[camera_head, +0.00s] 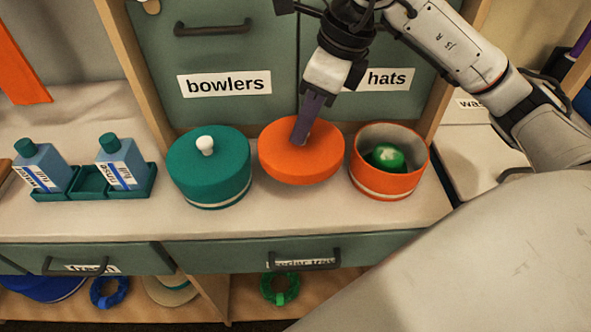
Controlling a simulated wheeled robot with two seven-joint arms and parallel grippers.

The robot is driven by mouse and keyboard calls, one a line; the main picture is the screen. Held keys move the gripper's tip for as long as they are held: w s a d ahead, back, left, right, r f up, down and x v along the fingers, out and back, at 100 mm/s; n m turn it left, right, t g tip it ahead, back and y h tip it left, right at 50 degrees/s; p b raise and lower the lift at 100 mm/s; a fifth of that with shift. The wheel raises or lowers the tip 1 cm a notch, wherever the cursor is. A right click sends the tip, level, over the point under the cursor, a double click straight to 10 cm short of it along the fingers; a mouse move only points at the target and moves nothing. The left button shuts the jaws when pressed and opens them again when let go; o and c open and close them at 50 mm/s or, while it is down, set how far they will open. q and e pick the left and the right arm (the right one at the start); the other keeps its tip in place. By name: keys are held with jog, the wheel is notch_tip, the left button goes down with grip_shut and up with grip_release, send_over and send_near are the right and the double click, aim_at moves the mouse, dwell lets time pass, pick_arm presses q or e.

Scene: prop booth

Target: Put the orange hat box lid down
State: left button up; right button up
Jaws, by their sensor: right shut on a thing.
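The orange hat box lid (301,165) is a round disc at the middle of the counter, between the teal hat box and the open orange box. My right gripper (302,135) comes down from above and is shut at the middle of the lid; its fingers hide whatever they grip there. I cannot tell whether the lid touches the counter or hangs just above it. The orange hat box (385,185) stands open to the right, with a green and white thing (386,157) inside. My left gripper is not in view.
A teal hat box (209,172) with a white knob stands left of the lid. Further left, a green tray (92,182) holds two blue bottles. Teal cabinet doors stand behind, with drawers below the counter's front edge. Bare counter (290,217) shows in front of the lid.

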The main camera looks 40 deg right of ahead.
notch_tip(320, 180, down, 10)
jog(key=shift+r+b, duration=0.1)
jog(key=shift+b, duration=0.45)
jog(key=o, duration=1)
jog(key=p+v, duration=0.1)
jog(key=v, duration=1.1)
jog(key=shift+r, duration=0.1)
